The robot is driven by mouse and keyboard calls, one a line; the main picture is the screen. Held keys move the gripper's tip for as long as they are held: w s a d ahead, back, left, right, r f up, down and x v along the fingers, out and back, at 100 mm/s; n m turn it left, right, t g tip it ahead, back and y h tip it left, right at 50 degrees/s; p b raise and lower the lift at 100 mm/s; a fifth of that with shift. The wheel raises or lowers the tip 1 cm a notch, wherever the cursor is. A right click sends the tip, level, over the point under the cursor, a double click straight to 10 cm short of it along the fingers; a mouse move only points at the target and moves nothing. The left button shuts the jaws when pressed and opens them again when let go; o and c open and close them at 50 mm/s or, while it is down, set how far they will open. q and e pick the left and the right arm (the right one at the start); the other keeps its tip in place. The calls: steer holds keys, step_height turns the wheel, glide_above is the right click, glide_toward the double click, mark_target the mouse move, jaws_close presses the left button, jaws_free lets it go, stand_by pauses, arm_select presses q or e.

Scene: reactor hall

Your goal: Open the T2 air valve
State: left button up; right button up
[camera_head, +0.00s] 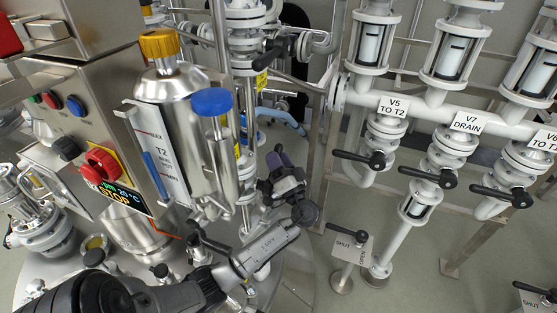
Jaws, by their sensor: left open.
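The T2 label (163,158) is on a panel beside a steel vessel with a yellow cap (159,44) and a round blue knob (211,101). No readable tag marks the air valve, so I cannot tell which fitting it is. My left gripper (278,160) is open, right of the vessel and lower in the picture than the blue knob. It appears empty and apart from the knob. A black lever (272,52) on the pipework is above it in the picture. My right gripper is not in view.
The control box has a red stop knob (101,164) and a lit display (120,197). At right, pipes with black levers carry tags V5 to T2 (393,107) and V7 drain (467,123). A shut/open plate (351,250) stands below. Vertical pipes crowd the gripper's left.

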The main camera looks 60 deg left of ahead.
arm_select(q)
steer(key=p+v, duration=0.1)
steer(key=v, duration=1.2)
steer(key=shift+d+f+p, duration=0.2)
steer(key=shift+d+p, duration=0.1)
